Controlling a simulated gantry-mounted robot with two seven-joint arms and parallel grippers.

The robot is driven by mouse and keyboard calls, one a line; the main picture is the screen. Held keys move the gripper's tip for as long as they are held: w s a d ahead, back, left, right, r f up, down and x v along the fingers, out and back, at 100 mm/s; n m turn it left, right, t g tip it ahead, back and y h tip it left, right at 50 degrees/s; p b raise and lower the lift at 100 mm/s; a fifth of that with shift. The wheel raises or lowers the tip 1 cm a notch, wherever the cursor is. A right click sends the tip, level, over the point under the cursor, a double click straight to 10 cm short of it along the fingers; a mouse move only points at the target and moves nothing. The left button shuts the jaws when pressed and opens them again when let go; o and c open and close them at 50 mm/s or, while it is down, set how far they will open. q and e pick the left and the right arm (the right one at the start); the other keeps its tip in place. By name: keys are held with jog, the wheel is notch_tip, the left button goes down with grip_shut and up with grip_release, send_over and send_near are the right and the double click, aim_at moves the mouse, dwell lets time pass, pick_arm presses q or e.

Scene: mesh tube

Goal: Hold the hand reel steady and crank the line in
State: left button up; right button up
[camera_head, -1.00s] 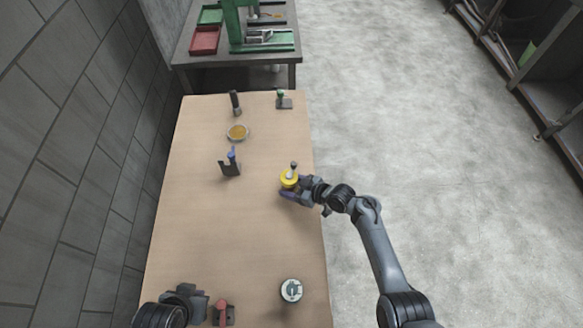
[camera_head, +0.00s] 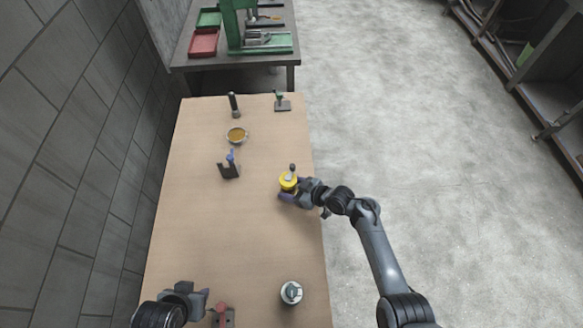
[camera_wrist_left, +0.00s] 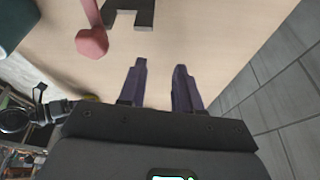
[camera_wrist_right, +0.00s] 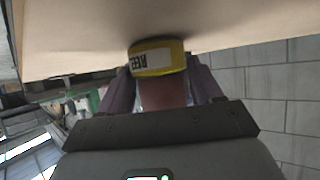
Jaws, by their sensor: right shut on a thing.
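The yellow hand reel (camera_head: 288,181), with a dark upright crank knob (camera_head: 292,167) on top, is held at the right side of the table. My right gripper (camera_head: 287,196) is shut on the reel's handle. In the right wrist view the reel (camera_wrist_right: 157,58) shows a "REEL" label beyond the fingers, and its brownish handle (camera_wrist_right: 162,95) is between them. My left gripper (camera_head: 207,300) is at the near left of the table, well apart from the reel. In the left wrist view its fingers (camera_wrist_left: 160,82) are apart with nothing between them.
A red-handled tool (camera_head: 222,316) on a dark stand is close to my left gripper. A round white-topped can (camera_head: 291,293) stands near right. The middle is clear.

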pick_arm(q)
jog(key=shift+o, duration=0.8)
jog(key=w+d+t+h, duration=0.1)
jog(key=w+d+t, duration=0.1)
jog(key=w+d, duration=0.2)
jog(key=w+d+m+t, duration=0.1)
jog(key=w+d, duration=0.3)
jog(key=w, duration=0.4)
jog(key=shift+w+r+t+h, duration=0.15)
jog(key=shift+w+t+h, duration=0.25)
jog(key=m+t+h, duration=0.4)
jog(key=h, duration=0.1)
send_near(291, 167)
jog(key=x, duration=1.1)
jog(key=shift+s, duration=0.1)
jog(key=shift+g, duration=0.3)
grip_shut()
